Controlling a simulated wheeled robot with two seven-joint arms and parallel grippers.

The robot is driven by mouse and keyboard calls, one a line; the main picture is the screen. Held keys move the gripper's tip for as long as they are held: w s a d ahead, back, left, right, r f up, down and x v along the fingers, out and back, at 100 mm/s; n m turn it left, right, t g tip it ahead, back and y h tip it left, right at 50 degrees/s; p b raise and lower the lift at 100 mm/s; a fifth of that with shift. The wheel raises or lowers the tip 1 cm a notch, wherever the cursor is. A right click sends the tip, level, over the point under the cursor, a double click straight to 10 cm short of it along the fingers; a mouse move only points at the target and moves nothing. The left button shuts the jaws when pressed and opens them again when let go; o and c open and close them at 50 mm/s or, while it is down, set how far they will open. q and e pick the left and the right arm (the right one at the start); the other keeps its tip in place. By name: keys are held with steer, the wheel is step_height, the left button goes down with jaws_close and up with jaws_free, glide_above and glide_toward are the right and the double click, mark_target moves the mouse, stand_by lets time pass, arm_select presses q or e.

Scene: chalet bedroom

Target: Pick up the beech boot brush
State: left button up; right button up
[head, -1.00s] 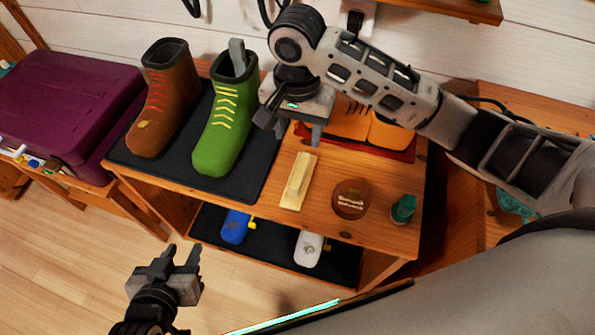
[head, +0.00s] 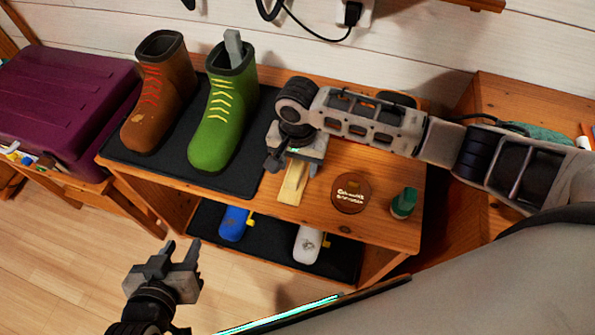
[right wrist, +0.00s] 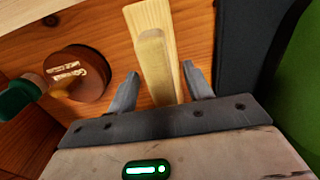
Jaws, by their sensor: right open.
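The beech boot brush (head: 291,189), pale and long, lies on the wooden bench top between the black mat and a round brown tin. My right gripper (head: 290,168) is over its far end, with that end hidden under the gripper in the head view. In the right wrist view the brush (right wrist: 154,45) runs between the two open fingers of the right gripper (right wrist: 162,85), with gaps on both sides. I cannot tell how far the fingertips are above the bench. My left gripper (head: 180,258) is open and empty, low at the left above the floor.
A brown boot (head: 158,95) and a green boot (head: 222,115) stand on the black mat (head: 240,178). The round brown tin (head: 350,192) and a green-capped bottle (head: 403,202) are right of the brush. Blue and white shoes (head: 308,243) lie on the shelf below.

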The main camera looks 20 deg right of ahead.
jaws_close()
steer(key=shift+r, duration=0.1)
steer(key=shift+w+r, duration=0.1)
steer(key=shift+r, duration=0.55)
steer(key=s+a+r+p, duration=0.2)
steer(key=s+a+r, duration=0.7)
steer(key=s+r, duration=0.1)
steer(key=shift+s+a+r+p, duration=0.25)
steer(key=shift+a+r+p, duration=0.1)
steer(key=shift+r, duration=0.4)
